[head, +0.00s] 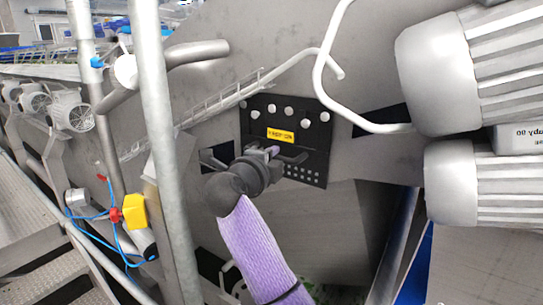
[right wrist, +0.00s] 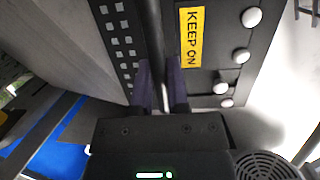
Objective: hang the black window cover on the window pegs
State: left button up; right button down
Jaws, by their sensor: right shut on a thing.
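The black window cover (head: 258,150) is upright against the grey sloping machine wall, with a yellow label, a bar handle and rows of small holes low down. White round pegs (head: 289,111) show along its upper part; whether they pass through its holes I cannot tell. My right gripper (head: 272,153) is at the cover's middle, shut on its handle. In the right wrist view its fingers (right wrist: 162,88) close around the handle bar (right wrist: 154,40), beside the "KEEP ON" label (right wrist: 191,36). Dark openings show left (head: 215,158) and right of the cover. My left gripper is not in view.
A bent white pipe (head: 322,75) passes close to the cover's upper right. Large ribbed grey motors (head: 450,70) fill the right side. A vertical grey post (head: 163,150) stands left of my arm, near a yellow box (head: 134,211) with blue hoses.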

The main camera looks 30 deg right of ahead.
jog(key=shift+f, duration=0.45)
jog(key=shift+f+b, duration=0.45)
jog(key=shift+f, duration=0.1)
jog(key=c, duration=0.5)
grip_release()
jog(key=shift+c, duration=0.2)
jog(key=b+v, duration=0.3)
jog(key=v, duration=0.6)
jog(key=shift+s+a+b, duration=0.2)
jog(key=shift+a+b, duration=0.1)
jog(key=shift+a, duration=0.1)
